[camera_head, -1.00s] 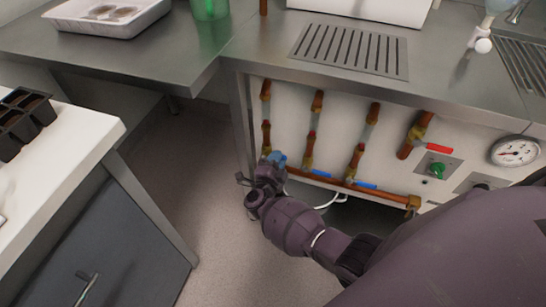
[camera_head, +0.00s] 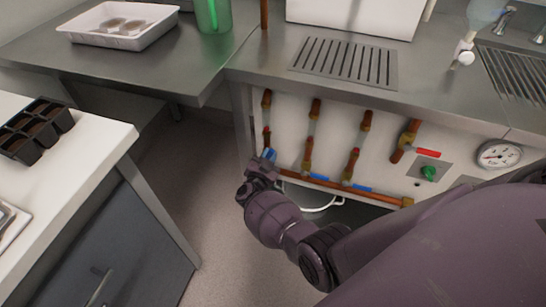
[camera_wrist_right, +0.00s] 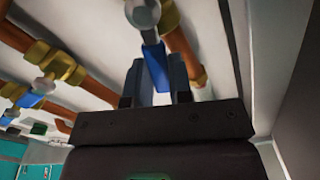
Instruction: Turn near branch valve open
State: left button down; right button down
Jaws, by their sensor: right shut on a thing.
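The branch valve at the left end of the copper pipework has a blue lever handle (camera_head: 269,154), partly hidden by my right gripper (camera_head: 262,163). In the right wrist view, that blue handle (camera_wrist_right: 155,66) hangs from a round grey valve stem (camera_wrist_right: 143,12) between the two fingers of my right gripper (camera_wrist_right: 154,82), which is shut on it. Two more branch valves with blue handles sit to the right, one in the middle (camera_head: 319,177) and one further right (camera_head: 361,188). My left gripper is not in view.
A copper manifold pipe (camera_head: 338,184) runs along the panel bottom below the steel counter (camera_head: 260,63). A red-handled valve (camera_head: 428,152), green knob (camera_head: 429,173) and gauge (camera_head: 499,154) are further right. A white bench (camera_head: 100,145) stands at left, with open floor between.

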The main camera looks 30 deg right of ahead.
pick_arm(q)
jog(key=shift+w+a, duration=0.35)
pick_arm(e)
jog(key=shift+w+a+r+n, duration=0.1)
jog(key=shift+w+a+n, duration=0.15)
jog(key=shift+n, duration=0.45)
jog(key=shift+w+a+r+n, duration=0.1)
jog(key=shift+w+n, duration=0.2)
jog(key=shift+n, duration=0.4)
jog(key=shift+w+a+n, duration=0.2)
jog(key=shift+w+n, duration=0.05)
jog(key=shift+n, duration=0.45)
jog(key=c, duration=1)
grip_release()
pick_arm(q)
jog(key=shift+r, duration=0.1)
pick_arm(e)
jog(key=shift+a, duration=0.15)
